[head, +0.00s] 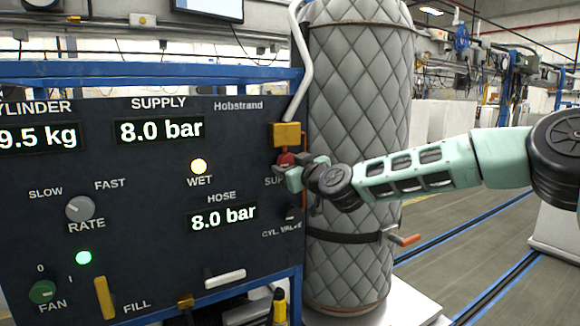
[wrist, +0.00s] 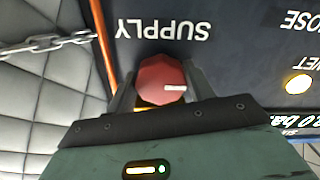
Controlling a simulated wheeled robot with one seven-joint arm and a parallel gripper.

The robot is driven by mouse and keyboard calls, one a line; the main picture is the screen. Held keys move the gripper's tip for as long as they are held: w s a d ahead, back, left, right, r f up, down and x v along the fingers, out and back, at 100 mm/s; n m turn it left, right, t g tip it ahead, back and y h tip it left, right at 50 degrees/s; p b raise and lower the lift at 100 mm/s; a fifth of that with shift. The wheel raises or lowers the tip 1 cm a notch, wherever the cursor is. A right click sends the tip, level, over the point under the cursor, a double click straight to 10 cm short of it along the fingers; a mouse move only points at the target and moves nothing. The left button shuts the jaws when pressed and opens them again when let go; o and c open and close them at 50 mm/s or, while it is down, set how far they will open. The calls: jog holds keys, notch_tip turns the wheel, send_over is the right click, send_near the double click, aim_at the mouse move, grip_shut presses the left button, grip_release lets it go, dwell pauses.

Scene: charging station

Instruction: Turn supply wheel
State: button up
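The supply wheel is a small red faceted knob with a white mark, on the dark panel's right edge under a yellow block in the head view (head: 285,159). In the wrist view the wheel (wrist: 160,82) sits between my two fingers, under the upside-down SUPPLY label. My gripper (head: 291,172) reaches the panel from the right and partly covers the wheel and its label. In the wrist view my gripper (wrist: 160,90) has a finger against each side of the wheel. The white mark points to the right there.
The dark panel (head: 120,185) carries supply and hose readouts at 8.0 bar, a lit WET lamp (head: 198,167), a rate knob (head: 79,208) and a green fan knob (head: 42,291). A quilted grey cylinder (head: 358,110) with an orange-handled strap stands close right of the panel.

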jog(key=shift+f+b, duration=0.2)
jog(key=shift+b, duration=0.8)
jog(key=m+b, duration=0.1)
jog(key=b, duration=0.3)
jog(key=shift+f+m, duration=0.15)
jog(key=shift+m, duration=0.25)
jog(key=m+b, duration=0.3)
jog(key=b, duration=0.3)
jog(key=shift+m, duration=0.3)
jog(key=m+b, duration=0.1)
jog(key=m, duration=0.1)
jog(key=m+b, duration=0.4)
jog(key=shift+s+a+r, duration=0.1)
jog(key=shift+r, duration=0.15)
jog(key=m+b, duration=0.2)
jog(key=m, duration=0.4)
jog(key=shift+r, duration=0.15)
jog(key=shift+m, duration=0.4)
jog(key=o, duration=1)
jog(key=shift+r, duration=0.15)
